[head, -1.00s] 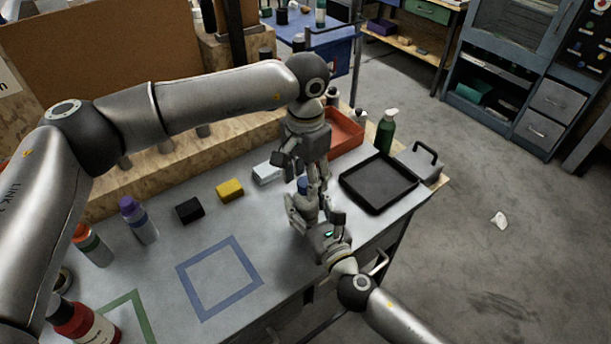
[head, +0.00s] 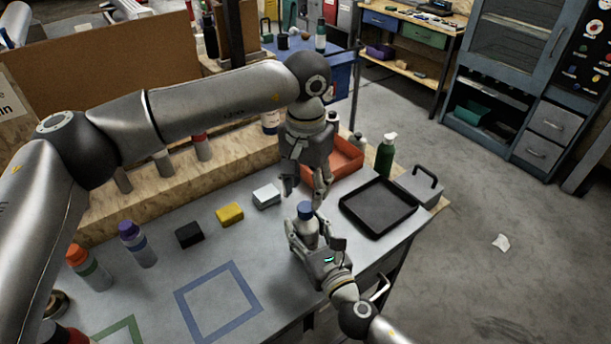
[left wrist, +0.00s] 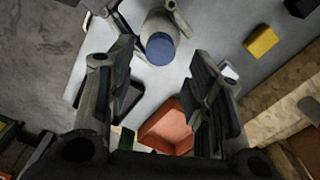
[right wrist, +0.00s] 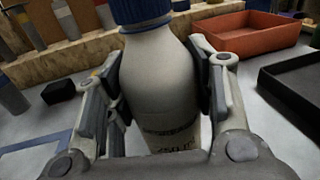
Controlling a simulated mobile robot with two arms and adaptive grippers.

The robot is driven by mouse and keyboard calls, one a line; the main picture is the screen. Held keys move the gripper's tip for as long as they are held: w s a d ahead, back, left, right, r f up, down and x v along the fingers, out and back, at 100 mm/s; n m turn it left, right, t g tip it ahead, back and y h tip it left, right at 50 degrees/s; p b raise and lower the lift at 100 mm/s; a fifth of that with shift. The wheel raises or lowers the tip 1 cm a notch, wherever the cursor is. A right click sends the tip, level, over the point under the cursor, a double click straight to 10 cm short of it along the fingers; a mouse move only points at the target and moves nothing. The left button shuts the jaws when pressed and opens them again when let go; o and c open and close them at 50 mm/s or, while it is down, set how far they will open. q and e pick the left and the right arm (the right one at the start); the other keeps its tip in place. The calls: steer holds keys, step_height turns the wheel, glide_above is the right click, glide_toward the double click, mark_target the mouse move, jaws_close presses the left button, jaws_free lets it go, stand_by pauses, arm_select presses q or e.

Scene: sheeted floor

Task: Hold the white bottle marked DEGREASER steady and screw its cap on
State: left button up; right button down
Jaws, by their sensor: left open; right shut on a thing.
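The white bottle (head: 306,232) stands upright near the right front of the bench, with a blue cap (head: 305,209) on its top. My right gripper (head: 317,243) is shut around the bottle's body. The right wrist view shows the bottle (right wrist: 158,75) between both fingers, with dark print partly hidden low on its front. My left gripper (head: 306,195) is open above the cap, pointing down and apart from it. In the left wrist view the blue cap (left wrist: 160,48) lies beyond the open fingers. Whether the cap is fully tightened cannot be told.
A black tray (head: 378,208) and a red-orange bin (head: 347,158) stand right of and behind the bottle. White, yellow (head: 230,214) and black (head: 189,235) blocks lie to the left. Purple-capped (head: 138,243) and orange-capped bottles (head: 88,268) stand farther left. A blue square outline marks clear bench.

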arm_select(q)
steer(key=n, duration=0.4)
steer(key=shift+r+n, duration=0.2)
steer(key=shift+n, duration=0.2)
steer(key=n, duration=0.4)
steer(key=shift+r+n, duration=0.2)
steer(key=shift+n, duration=0.1)
steer(key=n, duration=0.4)
steer(key=shift+r+n, duration=0.2)
steer(key=shift+n, duration=0.1)
steer(key=n, duration=0.4)
steer(key=shift+r, duration=0.2)
steer(key=n, duration=0.5)
steer(key=shift+r, duration=0.2)
steer(key=n, duration=0.4)
steer(key=shift+r+n, duration=0.15)
steer(key=shift+n, duration=0.15)
steer(key=n, duration=0.4)
steer(key=shift+r, duration=0.2)
steer(key=n, duration=0.4)
steer(key=shift+r, duration=0.15)
